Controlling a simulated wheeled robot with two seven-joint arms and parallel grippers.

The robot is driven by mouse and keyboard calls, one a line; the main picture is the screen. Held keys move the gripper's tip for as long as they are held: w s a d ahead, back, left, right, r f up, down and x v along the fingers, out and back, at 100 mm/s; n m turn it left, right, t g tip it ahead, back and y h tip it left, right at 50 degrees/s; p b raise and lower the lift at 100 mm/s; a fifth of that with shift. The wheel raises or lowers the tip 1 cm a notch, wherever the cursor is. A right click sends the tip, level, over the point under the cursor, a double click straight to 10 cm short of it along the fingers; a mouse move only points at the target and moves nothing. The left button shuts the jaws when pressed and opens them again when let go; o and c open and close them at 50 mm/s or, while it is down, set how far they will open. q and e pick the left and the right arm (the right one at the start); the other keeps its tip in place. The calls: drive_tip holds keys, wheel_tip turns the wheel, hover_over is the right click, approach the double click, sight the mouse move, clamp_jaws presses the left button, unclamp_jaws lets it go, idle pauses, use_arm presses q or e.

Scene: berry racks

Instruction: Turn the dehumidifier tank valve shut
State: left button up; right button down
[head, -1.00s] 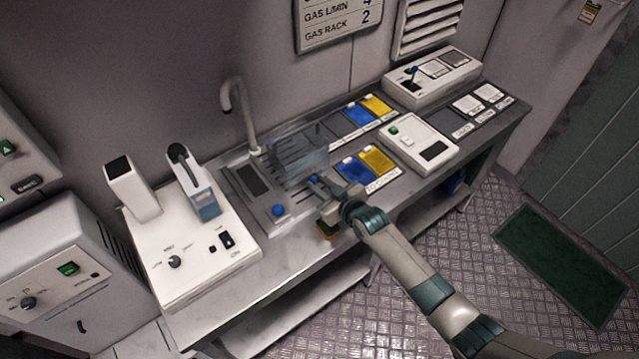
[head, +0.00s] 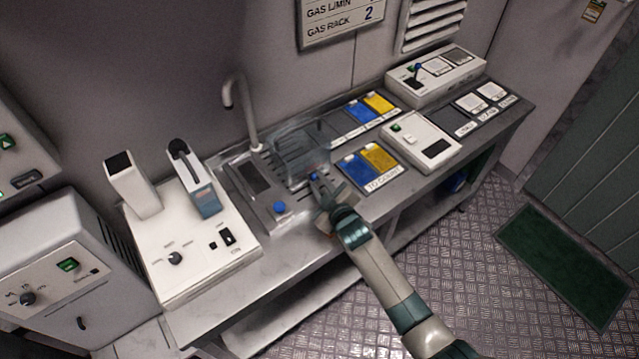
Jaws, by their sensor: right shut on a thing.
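A clear, box-shaped tank (head: 303,150) stands on the metal drain area of the bench, below the grey tap. A small blue valve knob (head: 313,177) sits at the tank's lower front. My right gripper (head: 317,184) is at this knob and shut on it, its arm reaching in from the lower right. The fingers hide part of the knob, so I cannot tell how far it is turned. A second blue knob (head: 279,207) is on the sink plate to the left, apart from the gripper. My left gripper is not in view.
A white machine (head: 190,255) stands left of the sink plate. Right of the tank are blue and yellow mats (head: 378,157) and a white control box (head: 420,140). The tap (head: 240,105) rises behind. The bench's front edge runs under my right arm.

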drive_tip(key=c, duration=1.6)
unclamp_jaws()
drive_tip(key=shift+s, duration=0.1)
drive_tip(key=b+v, duration=0.3)
drive_tip(key=v, duration=1.4)
drive_tip(key=shift+d+r+b, duration=0.1)
drive_tip(key=shift+b, duration=0.25)
